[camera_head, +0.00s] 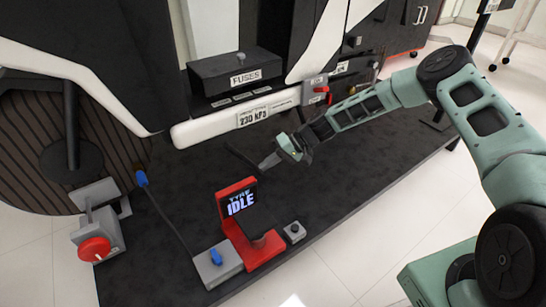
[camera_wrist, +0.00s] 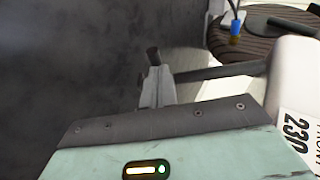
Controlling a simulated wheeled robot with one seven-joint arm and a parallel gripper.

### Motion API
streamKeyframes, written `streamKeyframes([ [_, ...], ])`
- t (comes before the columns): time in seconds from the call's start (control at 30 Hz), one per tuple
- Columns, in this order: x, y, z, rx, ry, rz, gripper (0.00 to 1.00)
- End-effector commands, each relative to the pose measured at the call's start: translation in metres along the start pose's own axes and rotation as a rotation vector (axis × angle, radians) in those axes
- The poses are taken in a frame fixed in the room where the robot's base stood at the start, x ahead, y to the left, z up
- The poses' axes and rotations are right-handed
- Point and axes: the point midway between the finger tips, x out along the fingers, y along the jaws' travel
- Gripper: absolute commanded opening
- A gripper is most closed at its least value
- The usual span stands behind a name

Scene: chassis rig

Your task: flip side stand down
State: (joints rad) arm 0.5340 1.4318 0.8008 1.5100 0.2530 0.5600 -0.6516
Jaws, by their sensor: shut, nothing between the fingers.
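The side stand looks to be the dark rod (camera_head: 240,156) just below the white beam in the head view. In the wrist view a dark rod (camera_wrist: 225,70) runs sideways from the white beam at right to behind the fingers. My gripper (camera_head: 264,164) is shut and empty, at the rod's lower right end in the head view. In the wrist view my gripper (camera_wrist: 156,75) points away, with its fingers overlapping the rod. A short dark tip shows above them. I cannot tell whether fingers and rod touch.
The white beam (camera_head: 215,127) carries a number label, with a fuse box (camera_head: 238,78) above. A red tyre display (camera_head: 238,205) reading IDLE stands on the dark mat, beside a grey box (camera_head: 218,264) with a blue knob. The wheel (camera_head: 45,140) is at left. Mat around my gripper is clear.

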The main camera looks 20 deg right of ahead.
Motion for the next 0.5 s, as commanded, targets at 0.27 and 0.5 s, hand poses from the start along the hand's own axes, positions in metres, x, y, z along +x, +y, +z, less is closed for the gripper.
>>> streamKeyframes([
  [0.27,0.04,0.008,0.012,0.078,-0.004,-0.252,0.0],
  [0.5,0.063,0.002,0.019,0.13,-0.008,-0.426,0.0],
])
